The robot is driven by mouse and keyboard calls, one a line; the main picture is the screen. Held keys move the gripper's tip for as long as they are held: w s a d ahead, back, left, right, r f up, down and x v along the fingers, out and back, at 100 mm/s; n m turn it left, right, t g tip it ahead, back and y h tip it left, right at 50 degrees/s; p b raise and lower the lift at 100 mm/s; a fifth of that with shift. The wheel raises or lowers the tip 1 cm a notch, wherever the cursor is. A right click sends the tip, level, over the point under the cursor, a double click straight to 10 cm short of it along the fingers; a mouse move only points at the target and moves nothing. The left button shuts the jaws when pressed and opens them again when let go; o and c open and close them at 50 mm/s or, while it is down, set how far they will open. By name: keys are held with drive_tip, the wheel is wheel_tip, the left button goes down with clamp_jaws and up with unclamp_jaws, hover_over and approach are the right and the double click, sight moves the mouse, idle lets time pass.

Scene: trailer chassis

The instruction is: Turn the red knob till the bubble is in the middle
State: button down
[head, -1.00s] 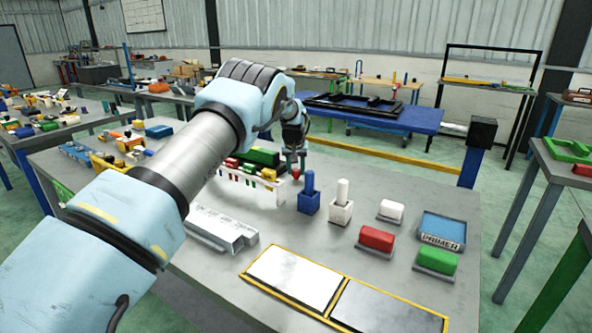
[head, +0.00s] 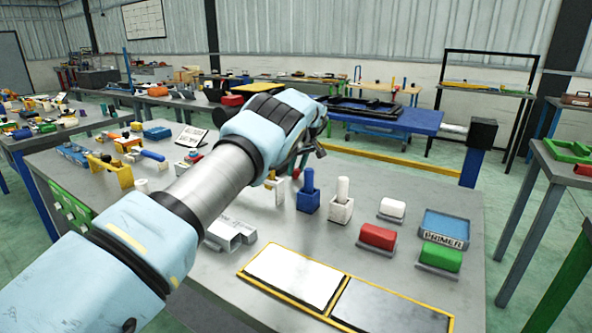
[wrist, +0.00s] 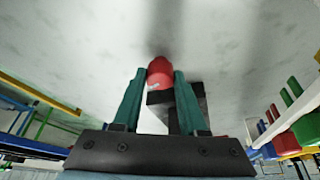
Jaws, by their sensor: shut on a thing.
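The red knob (wrist: 160,70) shows in the wrist view between the tips of my gripper's two green fingers (wrist: 154,84). My gripper is shut on it. A pale mark is on the knob's near side, and a dark block (wrist: 187,98) sits beside and behind the fingers. In the head view only a small red bit of the knob (head: 295,173) shows below my wrist, left of the blue holder. My arm hides most of the gripper there. I cannot make out a bubble or its vial in either view.
A blue holder (head: 308,200) and a white holder (head: 341,208) with upright pegs stand close to the right of the knob. Red (head: 378,237), green (head: 441,257) and white (head: 392,208) blocks lie farther right. A yellow-edged panel (head: 287,278) lies in front.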

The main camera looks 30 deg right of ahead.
drive_tip(key=shift+n+y, duration=0.3)
drive_tip(key=shift+n, duration=0.3)
drive_tip(key=shift+c, duration=2.2)
unclamp_jaws()
drive_tip(key=shift+r, duration=0.1)
drive_tip(key=b+v, duration=0.3)
drive_tip(key=v, duration=0.7)
drive_tip(key=shift+r, duration=0.3)
